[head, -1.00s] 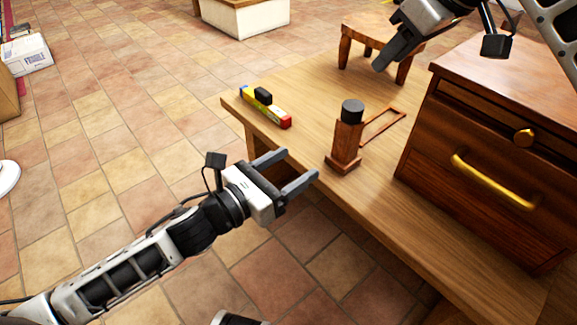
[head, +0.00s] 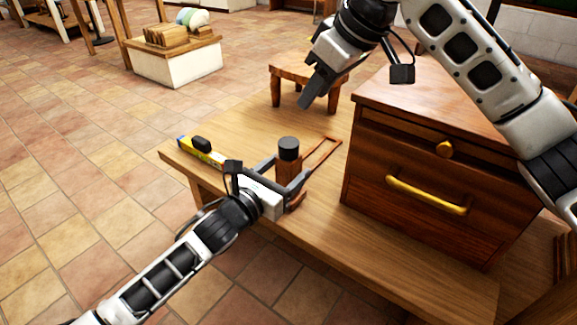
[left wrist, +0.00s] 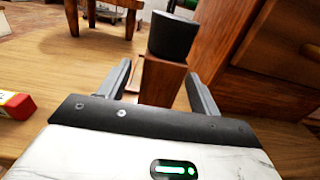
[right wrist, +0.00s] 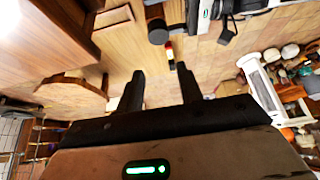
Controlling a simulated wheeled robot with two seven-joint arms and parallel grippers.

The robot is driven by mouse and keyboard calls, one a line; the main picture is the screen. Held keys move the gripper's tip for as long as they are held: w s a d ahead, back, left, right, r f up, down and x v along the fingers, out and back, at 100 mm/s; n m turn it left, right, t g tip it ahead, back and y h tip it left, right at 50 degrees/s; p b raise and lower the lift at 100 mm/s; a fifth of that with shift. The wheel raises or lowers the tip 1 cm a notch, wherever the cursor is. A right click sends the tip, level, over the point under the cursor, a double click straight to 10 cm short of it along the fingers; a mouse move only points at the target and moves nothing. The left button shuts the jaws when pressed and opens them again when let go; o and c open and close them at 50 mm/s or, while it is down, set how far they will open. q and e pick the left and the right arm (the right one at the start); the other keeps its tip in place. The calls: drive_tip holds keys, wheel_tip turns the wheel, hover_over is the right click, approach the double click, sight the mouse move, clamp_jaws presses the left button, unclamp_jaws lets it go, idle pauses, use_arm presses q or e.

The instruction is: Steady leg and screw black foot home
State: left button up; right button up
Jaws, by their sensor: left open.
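The wooden leg (head: 287,170) stands upright on the bench with the black foot (head: 289,148) on its top end. In the left wrist view the leg (left wrist: 162,82) is between my left fingers, with the black foot (left wrist: 173,36) above them. My right gripper (head: 308,100) is above the bench, behind and to the right of the leg. In its own view its fingers (right wrist: 160,88) are apart with nothing between them.
A wooden cabinet (head: 425,185) with a brass handle stands close on the right. A small stool (head: 290,75) is behind. A yellow level (head: 203,152) with a black item on it lies at the left bench edge. A thin wooden frame (head: 322,153) lies beside the leg.

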use_arm(q)
drive_tip(key=shift+w+d, duration=0.45)
drive_tip(key=shift+w, duration=0.15)
drive_tip(key=c, duration=1.2)
drive_tip(key=o, duration=0.4)
drive_tip(key=c, duration=0.3)
use_arm(e)
drive_tip(key=o, duration=0.4)
drive_tip(key=shift+c, duration=0.2)
drive_tip(key=shift+a, duration=0.1)
